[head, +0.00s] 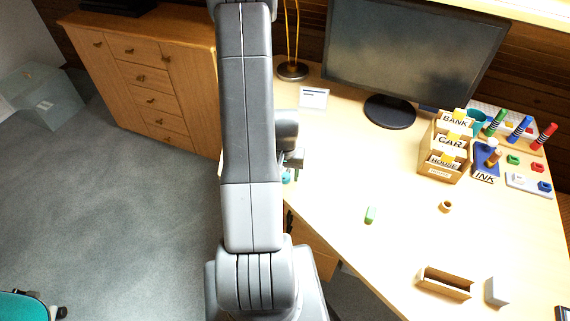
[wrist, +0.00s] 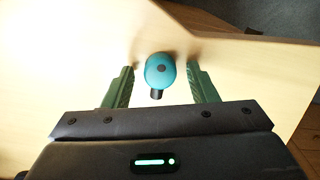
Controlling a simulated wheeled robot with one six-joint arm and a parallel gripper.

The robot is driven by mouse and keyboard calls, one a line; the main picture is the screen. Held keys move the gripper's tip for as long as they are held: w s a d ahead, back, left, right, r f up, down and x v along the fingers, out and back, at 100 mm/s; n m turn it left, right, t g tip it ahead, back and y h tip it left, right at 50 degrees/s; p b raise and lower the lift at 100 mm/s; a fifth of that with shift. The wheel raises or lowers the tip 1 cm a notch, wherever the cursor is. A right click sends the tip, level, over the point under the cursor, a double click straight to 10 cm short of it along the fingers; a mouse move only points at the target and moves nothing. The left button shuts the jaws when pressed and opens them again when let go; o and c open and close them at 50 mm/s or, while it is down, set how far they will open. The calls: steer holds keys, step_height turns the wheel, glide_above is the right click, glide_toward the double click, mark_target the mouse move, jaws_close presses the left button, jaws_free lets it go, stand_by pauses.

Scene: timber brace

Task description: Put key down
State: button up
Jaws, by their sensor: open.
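The key has a round teal head (wrist: 161,70) with a dark dot, and a short dark part points toward my palm in the wrist view. My gripper (wrist: 162,88) is open, with its green fingers on either side of the key and a gap visible on each side. The key appears to be at the desk surface. In the head view the key (head: 286,177) is a small teal patch beside my gripper (head: 292,170), near the desk's left edge. My arm hides part of this area.
The desk (head: 340,150) is clear around the middle. A small green piece (head: 370,215) and a wooden ring (head: 445,206) lie to the right. A labelled card box (head: 443,160), monitor (head: 410,50) and small card (head: 314,98) stand farther back. The desk edge is close to my gripper.

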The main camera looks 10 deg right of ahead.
mark_target(285, 176)
steer(key=shift+r+p, duration=0.35)
steer(key=shift+r, duration=0.1)
steer(key=shift+w+r, duration=0.1)
steer(key=shift+r, duration=0.2)
step_height(285, 176, up, 11)
steer(key=b, duration=0.1)
steer(key=shift+f, duration=0.1)
step_height(285, 176, down, 12)
steer(key=shift+r+p, duration=0.1)
steer(key=shift+p, duration=0.2)
steer(key=shift+f+b, duration=0.35)
steer(key=shift+b, duration=0.05)
steer(key=shift+r, duration=0.1)
stand_by(0.5)
